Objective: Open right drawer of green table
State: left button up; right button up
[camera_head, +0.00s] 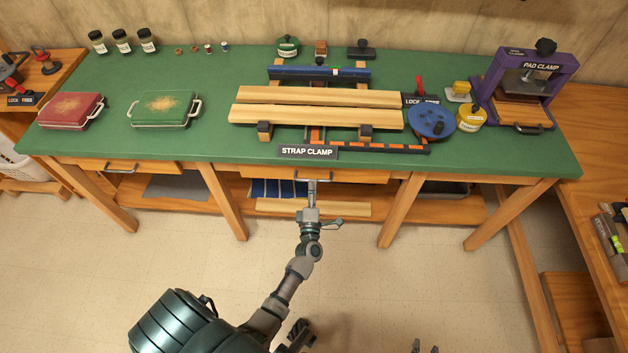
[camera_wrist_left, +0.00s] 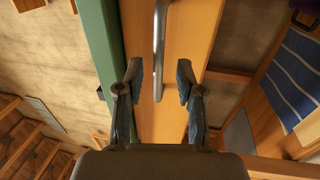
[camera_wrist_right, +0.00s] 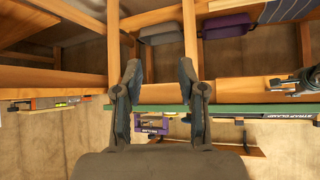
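The green table (camera_head: 210,140) has two wooden drawers under its top. The right drawer (camera_head: 360,176) is below the strap clamp sign, its front close under the table edge, and appears shut. My left gripper (camera_head: 312,187) is in front of its handle. In the left wrist view the grey handle (camera_wrist_left: 159,45) lies between the spread fingers of my left gripper (camera_wrist_left: 157,82), with gaps on both sides. My right gripper (camera_head: 424,348) is at the bottom edge of the head view. The right wrist view shows my right gripper (camera_wrist_right: 160,78) open and empty.
The left drawer (camera_head: 120,168) looks shut. A lower shelf (camera_head: 400,208) and table legs (camera_head: 402,210) are below the top. Clamped boards (camera_head: 315,105), a purple pad clamp (camera_head: 525,85) and tins (camera_head: 165,108) stand on top. A wooden bench (camera_head: 590,150) borders the right; floor in front is clear.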

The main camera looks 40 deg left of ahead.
pick_arm(q)
jog(key=shift+x, duration=1.55)
grip_shut()
